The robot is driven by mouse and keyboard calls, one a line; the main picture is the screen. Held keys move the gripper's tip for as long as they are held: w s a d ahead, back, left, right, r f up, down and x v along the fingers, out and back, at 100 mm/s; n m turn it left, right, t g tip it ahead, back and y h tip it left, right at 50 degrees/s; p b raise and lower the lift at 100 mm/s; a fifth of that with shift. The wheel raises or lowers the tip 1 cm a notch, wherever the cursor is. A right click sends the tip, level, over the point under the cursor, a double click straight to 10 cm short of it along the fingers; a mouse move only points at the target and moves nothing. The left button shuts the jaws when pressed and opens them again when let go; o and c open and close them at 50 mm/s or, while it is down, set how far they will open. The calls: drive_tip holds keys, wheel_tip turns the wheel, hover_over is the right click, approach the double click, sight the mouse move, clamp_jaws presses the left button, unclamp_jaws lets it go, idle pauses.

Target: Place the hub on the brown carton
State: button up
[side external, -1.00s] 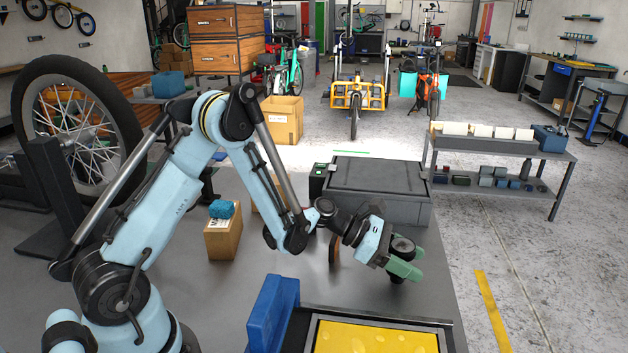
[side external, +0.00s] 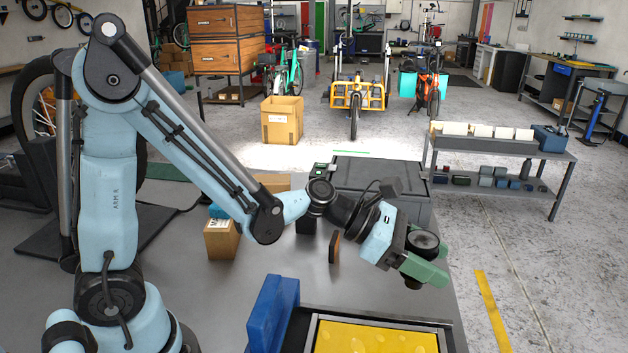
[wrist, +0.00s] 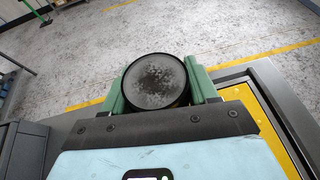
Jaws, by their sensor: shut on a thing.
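The hub (side external: 424,239) is a dark round cylinder. My gripper (side external: 422,258) is shut on it, with green fingers on either side, and holds it above the right part of the grey table. In the wrist view the hub's grey, worn round face (wrist: 155,80) shows between the fingers. A brown carton (side external: 222,241) stands on the table at the left, well away from my gripper, with a blue thing on top partly behind my arm. Another brown carton (side external: 273,182) stands farther back, partly hidden by my arm.
A dark grey case (side external: 385,178) stands behind my gripper. A small brown upright piece (side external: 334,248) stands mid-table. A blue block (side external: 272,315) and a yellow-floored tray (side external: 375,338) are in front. A larger carton (side external: 282,122) is on the floor behind.

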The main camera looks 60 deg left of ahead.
drive_tip(key=w+a+r+n+t+y, duration=0.2)
drive_tip(key=a+n+y, duration=0.1)
drive_tip(key=a, duration=0.7)
drive_tip(key=w+a+r+n+t+y, duration=0.1)
drive_tip(key=w+a+r+n+y, duration=0.15)
drive_tip(key=a, duration=0.75)
drive_tip(key=w+a+r+n+t+y, duration=0.15)
drive_tip(key=a+n+y, duration=0.25)
drive_tip(key=a, duration=0.6)
drive_tip(key=n+y, duration=0.3)
hover_over(275, 178)
wheel_tip(275, 178, down, 3)
drive_tip(key=shift+a+f+t, duration=0.2)
drive_tip(key=shift+f+t, duration=0.15)
drive_tip(key=shift+f, duration=0.15)
wheel_tip(275, 178, down, 4)
drive_tip(key=shift+r, duration=0.2)
drive_tip(key=shift+f, duration=0.15)
drive_tip(key=shift+f, duration=0.1)
